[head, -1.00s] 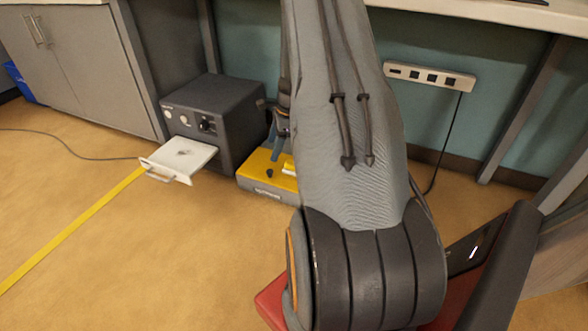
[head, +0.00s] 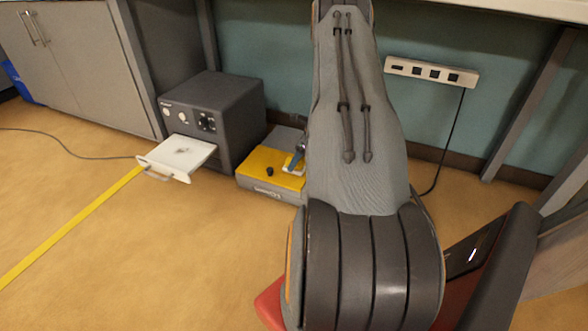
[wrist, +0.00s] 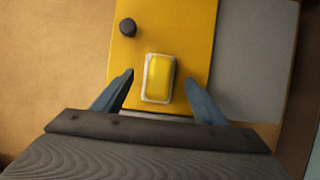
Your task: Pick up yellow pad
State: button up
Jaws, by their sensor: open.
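The yellow pad (wrist: 159,77) is a small block with a pale rim. It lies on the yellow top (wrist: 190,35) of a low grey box in the wrist view. My gripper (wrist: 160,92) is open, with one blue finger to the left of the pad and the other to its right; the fingers look apart from it. In the head view the pad (head: 294,160) shows as a small pale and yellow patch on the box (head: 262,180), partly hidden by my gripper (head: 299,158).
A black knob (wrist: 128,27) stands on the box top, left of the pad. A dark grey machine (head: 213,115) with a white pulled-out tray (head: 178,154) stands left of the box. A power strip (head: 430,72) hangs on the wall.

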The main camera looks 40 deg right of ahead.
jog(key=b+x, duration=0.1)
jog(key=x, duration=0.2)
jog(key=shift+f, duration=0.1)
jog(key=c, duration=1.2)
notch_tip(320, 180, up, 10)
jog(key=p, duration=0.4)
